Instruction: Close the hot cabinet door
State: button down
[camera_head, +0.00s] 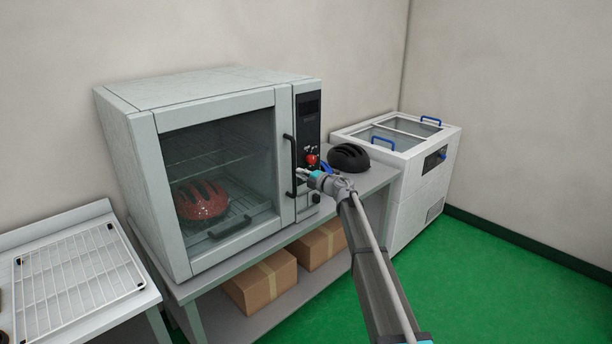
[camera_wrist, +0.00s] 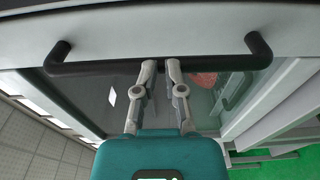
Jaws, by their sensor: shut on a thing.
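The hot cabinet (camera_head: 215,84) is a pale grey box on a table. Its glass door (camera_head: 160,200) looks flush, or nearly flush, with the cabinet front; I cannot tell whether a small gap remains. A black bar handle (camera_head: 290,168) stands upright at the door's right edge. My gripper (camera_head: 304,172) is at this handle. In the wrist view, the fingers of my gripper (camera_wrist: 161,66) are shut on the middle of the handle (camera_wrist: 95,68). A red helmet (camera_head: 202,201) sits on a rack inside, seen through the glass.
A control panel (camera_head: 308,122) with a red knob is right of the door. A black helmet (camera_head: 348,157) lies on the table. A white chest (camera_head: 420,175) with blue handles stands at right. Cardboard boxes (camera_head: 262,285) are on the shelf below. A wire rack (camera_head: 80,280) is at left. Green floor at right is clear.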

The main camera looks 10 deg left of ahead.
jog(key=shift+w+a+r, duration=0.1)
jog(key=shift+w+a, duration=0.15)
jog(key=shift+a, duration=0.2)
jog(key=w+v, duration=0.1)
jog(key=v, duration=1.4)
jog(key=shift+d, duration=0.35)
jog(key=shift+w, duration=0.1)
